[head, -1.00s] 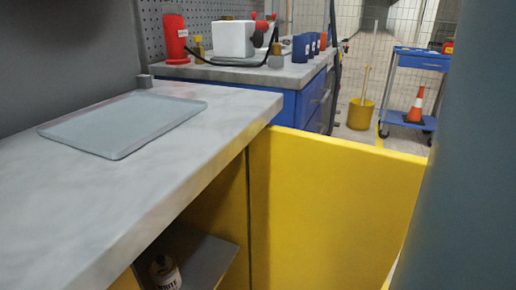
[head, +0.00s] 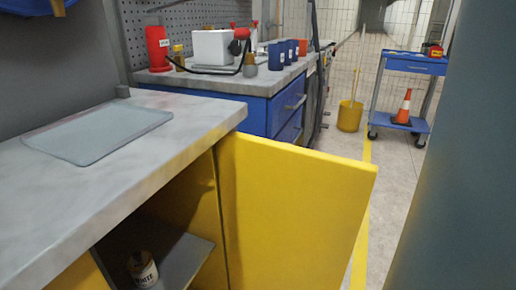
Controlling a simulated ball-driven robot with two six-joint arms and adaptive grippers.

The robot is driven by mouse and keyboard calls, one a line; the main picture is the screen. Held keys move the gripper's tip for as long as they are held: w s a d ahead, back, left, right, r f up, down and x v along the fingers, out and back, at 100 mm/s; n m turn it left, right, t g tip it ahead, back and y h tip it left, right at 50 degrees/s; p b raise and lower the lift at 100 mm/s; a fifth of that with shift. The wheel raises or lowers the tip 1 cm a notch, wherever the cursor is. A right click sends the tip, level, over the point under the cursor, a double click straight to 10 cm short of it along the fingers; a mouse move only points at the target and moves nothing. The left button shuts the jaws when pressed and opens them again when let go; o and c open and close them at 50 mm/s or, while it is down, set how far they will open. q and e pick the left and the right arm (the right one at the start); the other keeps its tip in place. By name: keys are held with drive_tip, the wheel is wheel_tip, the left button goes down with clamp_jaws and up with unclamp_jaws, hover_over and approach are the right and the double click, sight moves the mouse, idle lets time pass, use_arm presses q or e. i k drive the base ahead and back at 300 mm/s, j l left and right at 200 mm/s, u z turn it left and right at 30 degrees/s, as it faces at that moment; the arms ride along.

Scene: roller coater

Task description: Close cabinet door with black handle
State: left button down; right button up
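The yellow cabinet door (head: 290,210) stands wide open at the right end of the yellow cabinet under the grey counter (head: 130,135). It sticks out from the cabinet front, and its free vertical edge is at its right. No black handle shows on the face of the door turned to me. The cabinet opening is uncovered, with a grey shelf (head: 185,258) inside and a white-labelled can (head: 142,270) on it. Neither of my grippers is in the head view, so their states and their distance from the door are hidden.
A pale tray (head: 95,135) lies on the counter. Beyond are a blue drawer cabinet (head: 262,115), a yellow bucket (head: 350,115) and a blue cart (head: 415,65) with an orange cone (head: 403,105) on it. Tiled floor (head: 392,185) to the right of the door is clear.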

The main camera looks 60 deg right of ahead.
sight(292, 216)
drive_tip(key=k+l+u, duration=0.15)
drive_tip(key=k+l, duration=0.2)
drive_tip(key=k, duration=0.15)
drive_tip(key=k+l+u, duration=0.1)
drive_tip(key=k+l, duration=0.15)
drive_tip(key=k, duration=0.3)
drive_tip(key=k+l+u, duration=0.1)
drive_tip(key=l, duration=0.25)
drive_tip(key=k+l, duration=0.1)
drive_tip(key=l, duration=0.25)
drive_tip(key=k+l+u, duration=0.15)
drive_tip(key=l, duration=0.55)
drive_tip(key=i+l+u, duration=0.1)
drive_tip(key=l, duration=0.35)
drive_tip(key=i+l, duration=0.1)
drive_tip(key=l, duration=0.4)
drive_tip(key=i+l+u, duration=0.15)
drive_tip(key=l, duration=0.3)
drive_tip(key=k, duration=0.05)
